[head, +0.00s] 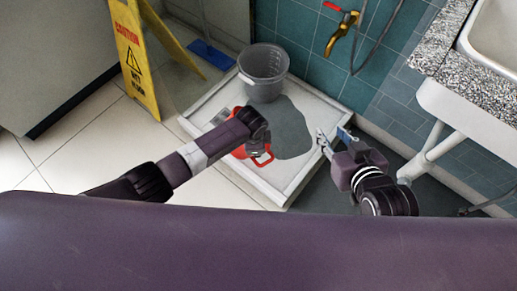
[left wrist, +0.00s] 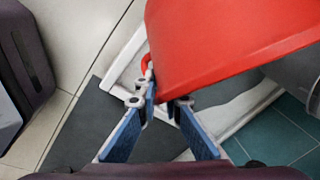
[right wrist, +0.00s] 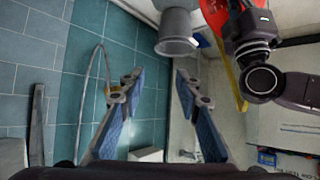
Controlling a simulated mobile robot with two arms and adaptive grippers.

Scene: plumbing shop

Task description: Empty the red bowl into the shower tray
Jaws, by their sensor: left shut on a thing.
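The red bowl (head: 239,153) is over the white shower tray (head: 225,100), mostly hidden by my left arm in the head view. It fills the top of the left wrist view (left wrist: 220,45). My left gripper (left wrist: 163,100) is shut on the bowl's handle at its rim. The bowl's inside is hidden in the left wrist view, and I cannot tell how far it tilts or what it holds. A grey patch (head: 288,130) lies on the tray floor; whether it is liquid or shadow is unclear. My right gripper (head: 334,138) is open and empty by the tray's right edge.
A grey bucket (head: 264,72) stands in the tray's back corner. A yellow wet-floor sign (head: 136,60) and a blue broom head (head: 211,54) are at the left. A brass tap (head: 337,38) with a hose is on the tiled wall. A sink counter (head: 450,40) is at the right.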

